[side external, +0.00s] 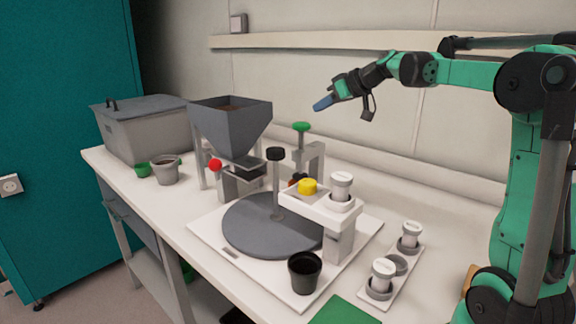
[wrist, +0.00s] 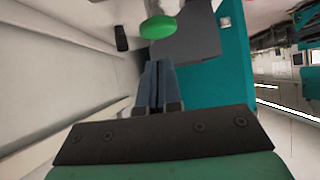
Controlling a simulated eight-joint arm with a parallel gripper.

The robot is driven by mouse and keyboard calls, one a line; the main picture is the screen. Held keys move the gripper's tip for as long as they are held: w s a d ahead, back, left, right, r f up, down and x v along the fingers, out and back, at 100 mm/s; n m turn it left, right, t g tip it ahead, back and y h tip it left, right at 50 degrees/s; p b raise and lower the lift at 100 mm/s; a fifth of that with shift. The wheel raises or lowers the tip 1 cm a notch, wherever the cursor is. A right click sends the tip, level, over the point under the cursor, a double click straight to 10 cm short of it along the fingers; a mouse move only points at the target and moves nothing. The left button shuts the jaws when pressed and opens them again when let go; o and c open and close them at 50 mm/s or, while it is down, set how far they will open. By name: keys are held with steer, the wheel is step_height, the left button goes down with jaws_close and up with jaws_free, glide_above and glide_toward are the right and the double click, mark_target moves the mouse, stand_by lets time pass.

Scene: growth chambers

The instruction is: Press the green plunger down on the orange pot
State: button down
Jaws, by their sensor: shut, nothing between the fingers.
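The green plunger (side external: 301,126) is a round green knob on top of a grey stand (side external: 317,158) behind the turntable. It also shows as a green cap near the top of the wrist view (wrist: 158,28). Under it I see only a small dark and orange-red patch (side external: 292,183); I cannot tell if this is the orange pot, as the yellow button's white block partly hides it. My gripper (side external: 320,104) is shut and empty, above and slightly right of the green knob in the side view, apart from it. Its closed fingers (wrist: 158,68) point toward the knob in the wrist view.
A grey turntable (side external: 250,232) with a dark-topped post (side external: 276,154) stands in front. A yellow button (side external: 307,186) sits on a white block. A grey hopper (side external: 230,122) stands left. A black pot (side external: 304,272) is at the front. A wall ledge (side external: 300,40) runs behind.

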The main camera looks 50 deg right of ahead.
steer(key=v, duration=0.6)
steer(key=shift+s+r, duration=0.15)
steer(key=shift+s, duration=0.1)
steer(key=s+a+f+g, duration=0.1)
steer(key=s+a+f, duration=0.1)
steer(key=a+f, duration=0.3)
steer(key=s+a+f+g, duration=0.1)
steer(key=s+a+f, duration=0.2)
steer(key=a+f, duration=0.3)
steer(key=s+a+f+g, duration=0.2)
steer(key=a+f, duration=0.4)
steer(key=a, duration=0.6)
steer(key=shift+s+f, duration=0.2)
steer(key=shift+s, duration=0.35)
